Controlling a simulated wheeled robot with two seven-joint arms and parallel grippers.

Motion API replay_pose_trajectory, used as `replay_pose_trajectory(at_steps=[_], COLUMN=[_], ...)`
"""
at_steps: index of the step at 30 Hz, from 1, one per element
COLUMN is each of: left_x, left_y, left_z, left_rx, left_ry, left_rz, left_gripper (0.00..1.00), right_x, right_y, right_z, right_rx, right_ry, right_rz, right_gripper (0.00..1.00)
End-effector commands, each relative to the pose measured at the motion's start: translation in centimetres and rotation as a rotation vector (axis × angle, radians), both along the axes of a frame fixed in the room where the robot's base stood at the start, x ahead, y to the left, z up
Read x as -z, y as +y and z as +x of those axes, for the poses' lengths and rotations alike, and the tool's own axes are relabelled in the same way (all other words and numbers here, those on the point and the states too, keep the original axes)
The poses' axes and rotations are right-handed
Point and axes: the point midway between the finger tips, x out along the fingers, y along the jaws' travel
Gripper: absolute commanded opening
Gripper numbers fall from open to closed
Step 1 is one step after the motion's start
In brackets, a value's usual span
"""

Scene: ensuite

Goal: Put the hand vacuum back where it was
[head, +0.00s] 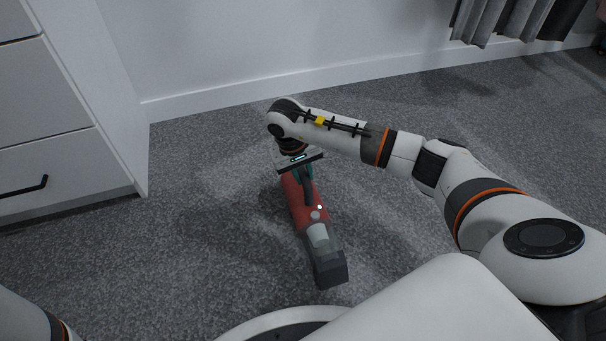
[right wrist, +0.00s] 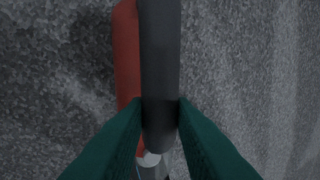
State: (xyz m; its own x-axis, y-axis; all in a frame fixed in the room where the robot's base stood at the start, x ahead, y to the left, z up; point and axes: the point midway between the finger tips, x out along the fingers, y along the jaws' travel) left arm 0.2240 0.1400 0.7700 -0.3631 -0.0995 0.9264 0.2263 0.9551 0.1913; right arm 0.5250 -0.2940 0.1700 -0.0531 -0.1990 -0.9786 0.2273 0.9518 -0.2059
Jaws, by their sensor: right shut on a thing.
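The hand vacuum (head: 314,214) is red with a grey and dark front part, and it is over the grey carpet in the middle of the head view. My right gripper (head: 304,177) comes down on it from above and is shut on its dark handle. In the right wrist view, the teal fingers (right wrist: 160,110) press on both sides of the dark handle of the hand vacuum (right wrist: 127,55). Whether the vacuum touches the carpet or hangs just above it, I cannot tell. My left gripper is not in view; only a piece of my left arm shows at the lower left.
A white drawer cabinet (head: 60,110) with a black handle stands at the left. A white wall with a skirting board (head: 300,78) runs along the back. Grey curtains (head: 512,18) hang at the upper right. The carpet (head: 190,230) around the vacuum is clear.

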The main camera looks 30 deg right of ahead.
Motion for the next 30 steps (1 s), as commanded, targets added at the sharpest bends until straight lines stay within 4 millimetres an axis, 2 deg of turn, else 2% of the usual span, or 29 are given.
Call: replay_pose_trajectory(at_steps=[4, 5, 8, 16, 20, 23, 30], left_x=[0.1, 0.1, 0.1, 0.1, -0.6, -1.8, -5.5], left_y=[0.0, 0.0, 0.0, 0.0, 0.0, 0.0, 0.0], left_z=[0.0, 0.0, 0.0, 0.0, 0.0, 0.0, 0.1], left_rx=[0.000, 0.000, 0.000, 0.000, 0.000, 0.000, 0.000], left_ry=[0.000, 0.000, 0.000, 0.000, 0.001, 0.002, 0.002], left_rz=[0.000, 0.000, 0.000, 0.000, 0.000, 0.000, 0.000], left_gripper=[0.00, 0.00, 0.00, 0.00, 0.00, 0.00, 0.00], right_x=[0.1, 0.2, 0.2, 0.2, -0.7, -2.1, -6.9], right_y=[0.0, 0.0, 0.0, 0.0, 0.1, 0.3, 1.2], right_z=[0.1, 0.0, 0.0, 0.0, 0.0, 0.1, 0.4], right_rx=[0.000, 0.000, 0.000, 0.000, 0.000, -0.001, 0.000], right_ry=[-0.003, 0.000, 0.000, 0.000, 0.000, -0.001, -0.002], right_rz=[0.000, 0.000, 0.000, 0.000, 0.000, 0.000, 0.000], right_gripper=[0.00, 0.27, 0.44, 0.44, 0.44, 0.44, 0.44])
